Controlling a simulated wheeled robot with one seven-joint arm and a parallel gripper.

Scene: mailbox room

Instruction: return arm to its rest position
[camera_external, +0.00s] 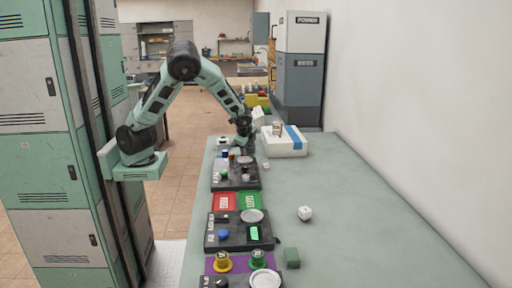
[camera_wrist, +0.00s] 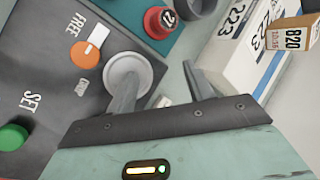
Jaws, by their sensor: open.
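My arm reaches out from its mount on the left and bends down over the far part of the table (camera_external: 335,180). My gripper (camera_external: 245,142) is low beside a dark control panel (camera_external: 236,178). In the wrist view my gripper (camera_wrist: 158,85) has its two fingers apart, with no object clearly held between them. The left finger overlaps a grey round knob (camera_wrist: 128,70) on a dark panel marked FREE and SET (camera_wrist: 50,65). It cannot be told whether the finger touches the knob.
A white box with a blue stripe (camera_external: 286,148) stands right of my gripper. Red (camera_external: 225,202) and green (camera_external: 249,201) pads separate panels. The table's right side is mostly clear; lockers (camera_external: 40,150) stand left.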

